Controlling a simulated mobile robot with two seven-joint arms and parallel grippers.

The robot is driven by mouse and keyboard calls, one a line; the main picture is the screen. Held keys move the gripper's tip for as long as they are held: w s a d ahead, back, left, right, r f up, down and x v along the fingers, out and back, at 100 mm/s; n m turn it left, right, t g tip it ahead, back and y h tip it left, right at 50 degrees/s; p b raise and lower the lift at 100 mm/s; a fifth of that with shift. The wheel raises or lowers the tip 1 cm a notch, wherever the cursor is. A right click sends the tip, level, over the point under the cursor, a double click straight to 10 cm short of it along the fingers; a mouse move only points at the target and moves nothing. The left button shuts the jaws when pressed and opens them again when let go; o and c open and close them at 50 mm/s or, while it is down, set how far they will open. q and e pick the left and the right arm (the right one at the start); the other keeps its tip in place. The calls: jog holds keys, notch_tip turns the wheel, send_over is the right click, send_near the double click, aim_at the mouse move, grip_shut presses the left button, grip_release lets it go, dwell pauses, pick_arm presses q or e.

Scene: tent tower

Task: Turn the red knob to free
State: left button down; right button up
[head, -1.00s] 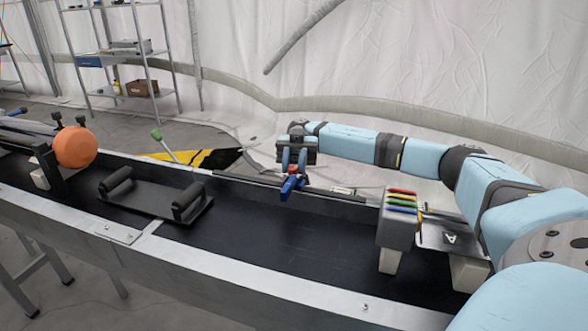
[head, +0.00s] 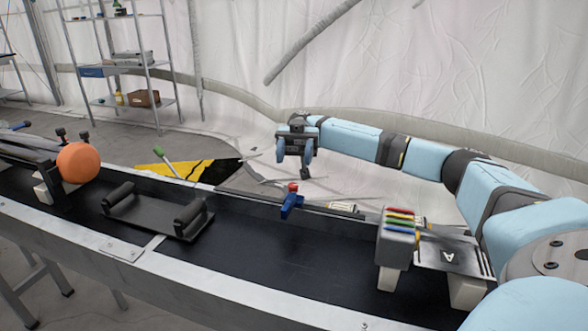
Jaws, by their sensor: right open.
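The red knob (head: 293,187) is a small red cap above a blue body (head: 291,205), at the far edge of the black-lined trough, mid-picture in the head view. My right gripper (head: 295,158) is above the knob, apart from it in the picture, with its two blue fingers spread and nothing between them. The knob's marking for free is too small to make out. My left gripper is not in view.
A black tray with two handles (head: 155,212) lies in the trough. Left of it is an orange ball (head: 77,162). A grey block with coloured strips (head: 397,235) stands at right, below my right arm. The trough middle is clear.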

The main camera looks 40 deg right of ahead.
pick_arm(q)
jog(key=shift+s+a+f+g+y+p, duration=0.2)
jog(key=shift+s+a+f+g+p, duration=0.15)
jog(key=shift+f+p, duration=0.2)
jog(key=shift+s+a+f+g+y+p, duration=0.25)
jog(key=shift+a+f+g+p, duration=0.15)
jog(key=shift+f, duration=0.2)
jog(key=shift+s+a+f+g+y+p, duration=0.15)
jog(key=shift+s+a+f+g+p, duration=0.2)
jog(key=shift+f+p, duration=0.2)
pick_arm(e)
notch_tip(320, 180, up, 13)
jog(key=shift+r, duration=0.2)
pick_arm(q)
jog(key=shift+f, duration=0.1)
